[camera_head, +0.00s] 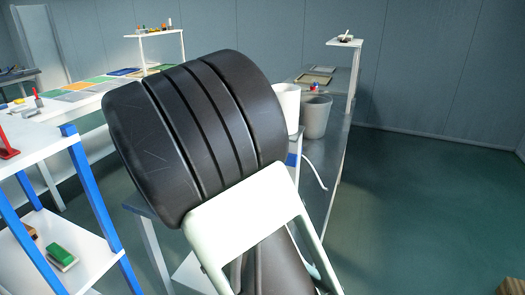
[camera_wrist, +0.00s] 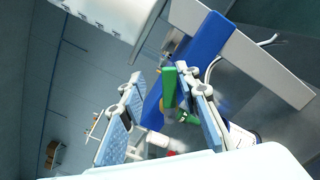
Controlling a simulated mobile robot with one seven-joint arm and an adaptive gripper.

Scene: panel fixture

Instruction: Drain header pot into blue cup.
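My gripper (camera_wrist: 158,84) shows in the wrist view with its two blue-padded fingers apart. A green upright piece (camera_wrist: 169,88) shows between the fingers, nearer the right one; I cannot tell whether it touches that finger. A blue bar or panel (camera_wrist: 205,40) lies behind the fingertips. In the head view a white pot (camera_head: 287,104) and a greyer pot (camera_head: 316,116) stand on the grey bench; I cannot tell which is the header pot. I cannot pick out the blue cup for certain. My dark arm link hides my gripper in the head view.
A large white rounded body (camera_wrist: 110,18) fills the upper left of the wrist view. In the head view, a white hose (camera_head: 315,172) hangs at the grey bench (camera_head: 336,150). A blue-legged white shelf (camera_head: 95,205) stands at left.

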